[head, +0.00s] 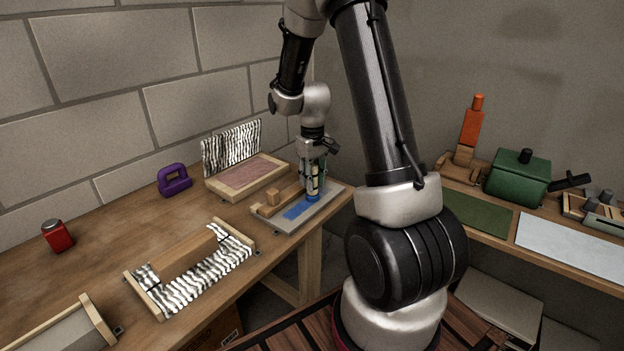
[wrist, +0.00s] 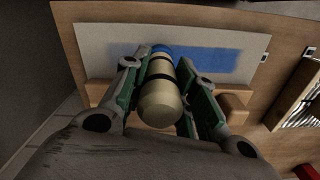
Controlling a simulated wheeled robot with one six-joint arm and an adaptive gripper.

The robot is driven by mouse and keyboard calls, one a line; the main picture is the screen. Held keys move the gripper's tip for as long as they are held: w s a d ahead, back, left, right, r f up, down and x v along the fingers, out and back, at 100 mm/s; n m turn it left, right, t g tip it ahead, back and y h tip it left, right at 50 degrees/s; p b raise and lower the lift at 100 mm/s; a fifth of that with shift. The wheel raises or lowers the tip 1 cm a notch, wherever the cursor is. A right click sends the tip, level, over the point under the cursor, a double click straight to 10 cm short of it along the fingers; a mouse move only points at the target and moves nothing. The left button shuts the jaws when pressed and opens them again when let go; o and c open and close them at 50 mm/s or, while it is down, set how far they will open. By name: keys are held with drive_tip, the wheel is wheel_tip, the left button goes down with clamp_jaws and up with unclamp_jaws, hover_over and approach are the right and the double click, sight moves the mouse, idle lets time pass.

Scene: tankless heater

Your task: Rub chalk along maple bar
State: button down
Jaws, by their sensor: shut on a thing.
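My gripper (head: 314,178) is shut on a beige cylinder with dark bands (wrist: 161,104), probably the chalk. In the wrist view the cylinder lies between both green-lined fingers, its far end over a blue patch (wrist: 205,59). In the head view the blue patch (head: 297,211) is on a pale grey board (head: 325,201), with my gripper just above its right end. I cannot tell whether the cylinder touches it. A wooden bar with a block (head: 273,198) lies along the board's back-left side. Another long wooden bar (head: 184,257) spans a black-and-white striped tray; which bar is maple is unclear.
A framed reddish panel (head: 247,177) and a striped upright panel (head: 231,147) stand behind, near the block wall. A purple handled object (head: 174,180) and a red canister (head: 57,237) stand left. A green box (head: 518,178) is on the right bench. Bare tabletop lies between the trays.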

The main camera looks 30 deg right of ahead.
drive_tip(key=shift+s+a+r, duration=0.1)
drive_tip(key=shift+s+a, duration=0.15)
drive_tip(key=shift+a, duration=0.45)
drive_tip(key=shift+s+a, duration=0.25)
drive_tip(key=shift+a, duration=0.45)
drive_tip(key=shift+d, duration=0.1)
drive_tip(key=shift+s+d, duration=0.3)
drive_tip(key=shift+d, duration=0.5)
drive_tip(key=shift+w, duration=0.1)
drive_tip(key=shift+w+a, duration=0.2)
drive_tip(key=shift+w, duration=0.35)
drive_tip(key=shift+w+a, duration=0.2)
drive_tip(key=shift+w, duration=0.3)
drive_tip(key=shift+s, duration=0.1)
